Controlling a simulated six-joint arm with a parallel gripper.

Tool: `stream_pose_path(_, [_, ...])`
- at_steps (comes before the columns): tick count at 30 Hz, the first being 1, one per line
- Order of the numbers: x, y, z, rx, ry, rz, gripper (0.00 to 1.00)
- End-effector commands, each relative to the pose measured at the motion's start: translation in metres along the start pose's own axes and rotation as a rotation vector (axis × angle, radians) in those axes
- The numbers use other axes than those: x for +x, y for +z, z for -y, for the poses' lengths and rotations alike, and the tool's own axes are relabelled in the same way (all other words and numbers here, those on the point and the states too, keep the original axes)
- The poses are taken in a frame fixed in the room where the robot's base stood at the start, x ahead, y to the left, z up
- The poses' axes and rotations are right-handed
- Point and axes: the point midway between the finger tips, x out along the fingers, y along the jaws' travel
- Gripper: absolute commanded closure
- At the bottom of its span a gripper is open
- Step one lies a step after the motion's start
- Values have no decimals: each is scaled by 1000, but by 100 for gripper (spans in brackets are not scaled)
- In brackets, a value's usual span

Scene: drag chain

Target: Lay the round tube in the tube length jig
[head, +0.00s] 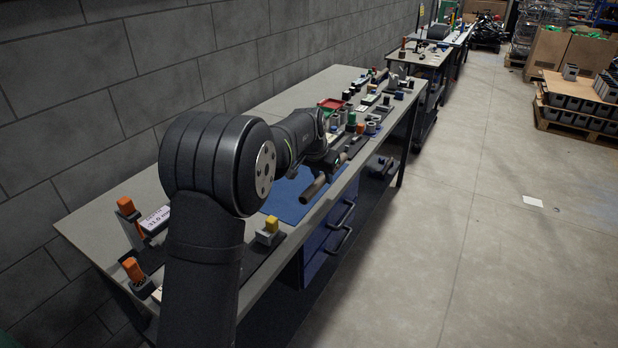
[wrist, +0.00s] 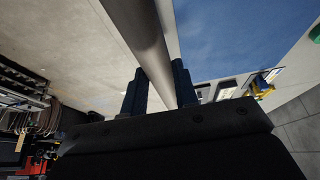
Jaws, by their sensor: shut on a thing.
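The round tube (head: 312,190) is a grey-brown cylinder held above the blue mat (head: 290,196), near the bench's front edge. My gripper (head: 326,170) is shut on it. In the wrist view the tube (wrist: 143,30) runs up the picture from between the two dark fingers of my gripper (wrist: 160,85). At the near end of the bench a fixture carries a white label (head: 153,218) reading about 31.0 mm, orange-topped posts (head: 126,206) and a yellow-topped block (head: 270,228); it appears to be the tube length jig. My arm hides its middle. The tube is well apart from it.
Several small parts and a red tray (head: 331,104) crowd the far half of the grey bench (head: 275,105). Blue drawers (head: 325,240) hang under the front edge. A block wall (head: 150,60) runs along the back. The floor in front is open.

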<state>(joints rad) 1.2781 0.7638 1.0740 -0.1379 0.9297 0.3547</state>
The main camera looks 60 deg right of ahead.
Motion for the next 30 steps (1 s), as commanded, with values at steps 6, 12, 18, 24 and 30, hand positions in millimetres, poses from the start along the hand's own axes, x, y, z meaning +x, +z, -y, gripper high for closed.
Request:
stream_pose_path(6, [-10, 5, -9, -56, -24, 0, 100])
stream_pose_path(12, [-15, 28, 0, -252, -105, 0, 100])
stream_pose_path(18, [-22, 53, 11, -485, -203, -1, 100])
stream_pose_path(24, [-29, 78, 21, -723, -303, 0, 100])
stream_pose_path(30, [-37, 106, 31, -982, -410, 1, 100])
